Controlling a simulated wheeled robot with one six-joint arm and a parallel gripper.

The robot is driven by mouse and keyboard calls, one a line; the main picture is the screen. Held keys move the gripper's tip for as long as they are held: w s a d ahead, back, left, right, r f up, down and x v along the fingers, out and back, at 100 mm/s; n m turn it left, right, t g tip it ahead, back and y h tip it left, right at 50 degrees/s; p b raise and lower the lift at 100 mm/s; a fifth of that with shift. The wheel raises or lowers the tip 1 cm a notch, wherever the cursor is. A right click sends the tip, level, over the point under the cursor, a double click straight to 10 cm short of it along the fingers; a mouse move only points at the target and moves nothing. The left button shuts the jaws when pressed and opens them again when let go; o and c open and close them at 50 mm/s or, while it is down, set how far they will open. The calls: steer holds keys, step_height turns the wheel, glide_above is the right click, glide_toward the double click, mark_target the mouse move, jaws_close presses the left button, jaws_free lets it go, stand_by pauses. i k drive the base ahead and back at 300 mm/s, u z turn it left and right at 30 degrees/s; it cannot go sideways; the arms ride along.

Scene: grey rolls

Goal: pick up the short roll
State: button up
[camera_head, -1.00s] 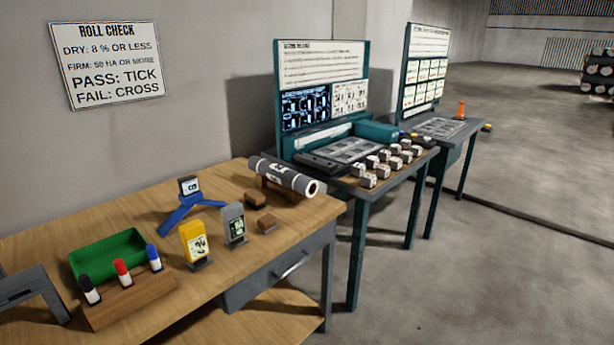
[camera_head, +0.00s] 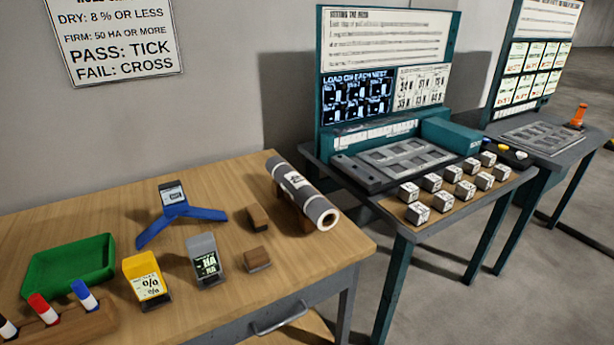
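The short roll (camera_head: 288,178) is a dark grey cylinder with a white label around its middle and a pale ring with a dark hole at its near end. It lies tilted across the picture on a wooden cradle (camera_head: 289,212) at the right end of the wooden table (camera_head: 225,172). The cradle is mostly hidden under the roll. It is the only roll I see on this table. My gripper is not in view.
Left of the roll stand a small wooden block (camera_head: 258,218), a blue tripod device (camera_head: 174,196), a grey HA meter (camera_head: 206,258), a yellow % meter (camera_head: 146,278) and a green tray (camera_head: 70,268). A teal bench (camera_head: 440,226) with several small labelled blocks stands close on the right.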

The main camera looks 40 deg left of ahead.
mark_target(324, 216)
steer(key=u, duration=0.35)
steer(key=i, duration=0.85)
steer(key=u, duration=1.25)
steer(key=i, duration=0.75)
steer(key=u, duration=0.7)
